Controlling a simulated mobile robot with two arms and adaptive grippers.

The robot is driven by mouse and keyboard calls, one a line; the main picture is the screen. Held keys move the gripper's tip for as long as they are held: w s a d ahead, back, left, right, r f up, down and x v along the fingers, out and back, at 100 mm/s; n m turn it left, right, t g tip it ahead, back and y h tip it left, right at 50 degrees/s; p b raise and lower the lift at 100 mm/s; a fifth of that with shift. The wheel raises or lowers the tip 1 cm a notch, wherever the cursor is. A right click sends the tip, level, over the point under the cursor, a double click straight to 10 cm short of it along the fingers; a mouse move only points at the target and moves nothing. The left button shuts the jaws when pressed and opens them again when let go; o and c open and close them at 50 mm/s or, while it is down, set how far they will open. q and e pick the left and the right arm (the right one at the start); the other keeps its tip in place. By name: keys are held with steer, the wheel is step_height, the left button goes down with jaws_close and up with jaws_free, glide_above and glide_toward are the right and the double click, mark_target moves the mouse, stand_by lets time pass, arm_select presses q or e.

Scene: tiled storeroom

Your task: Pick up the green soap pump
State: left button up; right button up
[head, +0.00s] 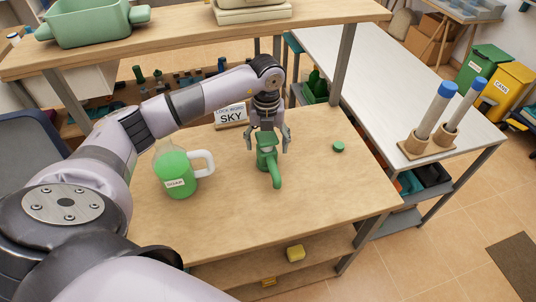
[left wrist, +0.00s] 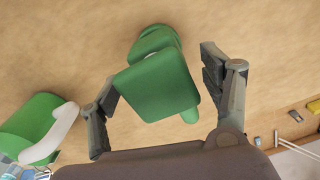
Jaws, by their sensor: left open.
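The green soap pump (head: 268,160) stands on the wooden table. My left gripper (head: 270,144) is above it, pointing down, with one finger on each side of the pump. In the left wrist view the pump (left wrist: 157,80) lies between the open fingers (left wrist: 158,98), with gaps visible on both sides. The gripper is open and holds nothing. A jug of green liquid labelled SOAP (head: 176,172) stands to the left of the pump; it also shows in the left wrist view (left wrist: 35,120). My right gripper is not in view.
A raised shelf (head: 190,35) spans the table's back. The table's front right is clear.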

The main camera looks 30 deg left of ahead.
arm_select(q)
steer(key=shift+f, duration=1.3)
steer(key=shift+c, duration=0.4)
steer(key=c, duration=1.3)
steer(key=shift+r, duration=0.1)
